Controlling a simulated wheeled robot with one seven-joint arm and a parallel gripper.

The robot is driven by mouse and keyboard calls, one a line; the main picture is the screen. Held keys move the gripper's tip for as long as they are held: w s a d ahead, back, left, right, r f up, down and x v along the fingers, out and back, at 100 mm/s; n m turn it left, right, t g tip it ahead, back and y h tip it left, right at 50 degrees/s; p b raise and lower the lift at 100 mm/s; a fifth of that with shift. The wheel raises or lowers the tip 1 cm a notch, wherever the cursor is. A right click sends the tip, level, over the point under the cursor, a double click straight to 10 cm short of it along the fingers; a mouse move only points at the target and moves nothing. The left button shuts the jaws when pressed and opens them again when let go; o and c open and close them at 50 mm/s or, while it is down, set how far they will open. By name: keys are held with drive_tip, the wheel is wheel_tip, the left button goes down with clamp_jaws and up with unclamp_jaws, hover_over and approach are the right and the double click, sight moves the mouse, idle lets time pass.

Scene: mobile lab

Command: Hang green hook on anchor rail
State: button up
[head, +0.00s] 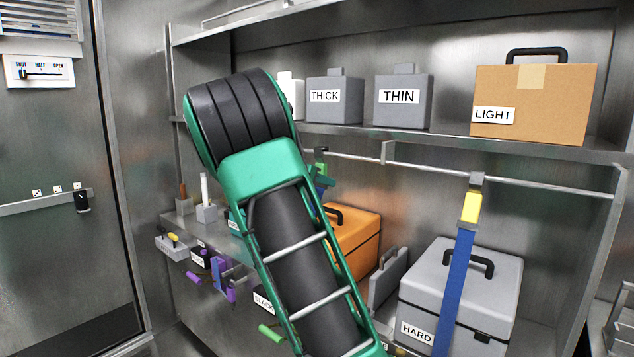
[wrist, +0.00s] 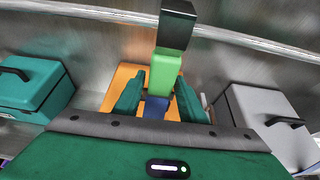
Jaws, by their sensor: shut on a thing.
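The green hook (wrist: 165,72) has a bright green body, a dark top and a blue strap (wrist: 157,108) below. It stands upright in the wrist view. My gripper (wrist: 160,98) is shut on it, one teal finger on each side. The anchor rail (wrist: 255,38) is a thin metal bar crossing the top of the wrist view. The hook's dark top overlaps the rail there; I cannot tell whether they touch. In the head view the rail (head: 420,167) runs under the shelf. The hook (head: 320,168) shows small near its left part, and my arm hides most of my gripper.
A yellow hook with a blue strap (head: 460,265) hangs on the rail to the right. Below stand an orange case (head: 355,240) and a grey HARD case (head: 450,310). A teal case (wrist: 35,85) is at left. Boxes, including a LIGHT carton (head: 545,105), fill the shelf above.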

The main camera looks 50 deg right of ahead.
drive_tip(key=o, duration=1.3)
drive_tip(key=shift+o, duration=0.2)
drive_tip(key=shift+a, duration=0.15)
drive_tip(key=v, duration=1)
drive_tip(key=shift+a, duration=0.2)
drive_tip(key=shift+w, duration=0.1)
